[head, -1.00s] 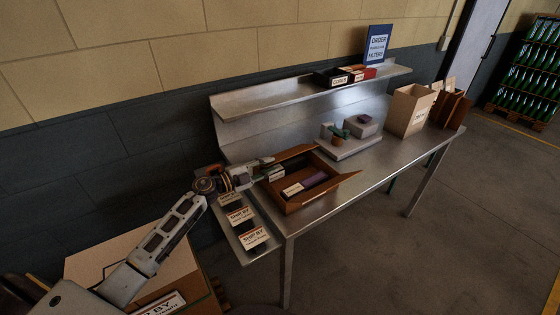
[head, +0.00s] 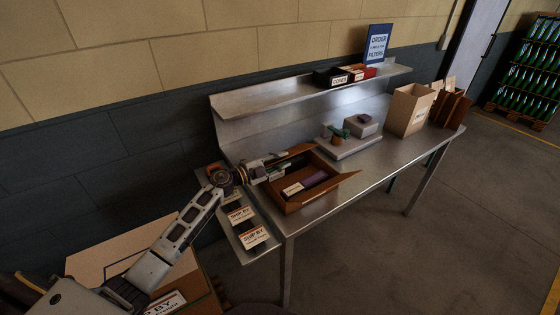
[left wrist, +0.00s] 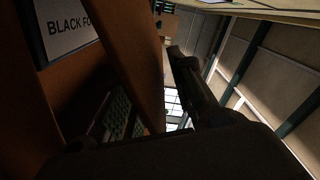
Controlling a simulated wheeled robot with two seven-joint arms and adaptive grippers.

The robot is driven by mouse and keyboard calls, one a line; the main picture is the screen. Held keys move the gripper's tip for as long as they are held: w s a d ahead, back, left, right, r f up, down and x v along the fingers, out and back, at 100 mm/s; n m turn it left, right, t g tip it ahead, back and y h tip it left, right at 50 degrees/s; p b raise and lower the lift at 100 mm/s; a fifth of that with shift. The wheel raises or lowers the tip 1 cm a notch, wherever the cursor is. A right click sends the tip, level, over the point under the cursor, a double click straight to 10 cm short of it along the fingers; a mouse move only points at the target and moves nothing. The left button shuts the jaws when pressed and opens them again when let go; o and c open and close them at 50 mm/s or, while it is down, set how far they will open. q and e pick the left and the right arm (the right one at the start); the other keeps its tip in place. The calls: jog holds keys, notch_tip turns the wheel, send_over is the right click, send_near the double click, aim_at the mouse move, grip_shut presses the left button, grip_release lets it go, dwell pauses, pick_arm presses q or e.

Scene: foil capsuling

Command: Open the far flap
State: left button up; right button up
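An open brown carton (head: 300,205) sits on the left end of the metal table. A purple item (head: 315,180) and a white label (head: 293,189) show inside it. Its near right flap (head: 338,183) is folded outward. The far flap (head: 300,150) stands along the far side, partly hidden by my left gripper (head: 285,161), which is right at it. In the left wrist view a brown carton panel (left wrist: 135,60) is close beside a dark finger (left wrist: 190,85). Contact and finger opening cannot be made out. My right gripper is not in view.
A shelf (head: 260,95) with small boxes runs behind the table. Cards (head: 253,237) lie on the left ledge. The table's front right is clear.

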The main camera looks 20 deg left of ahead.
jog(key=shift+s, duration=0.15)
pick_arm(q)
grip_shut()
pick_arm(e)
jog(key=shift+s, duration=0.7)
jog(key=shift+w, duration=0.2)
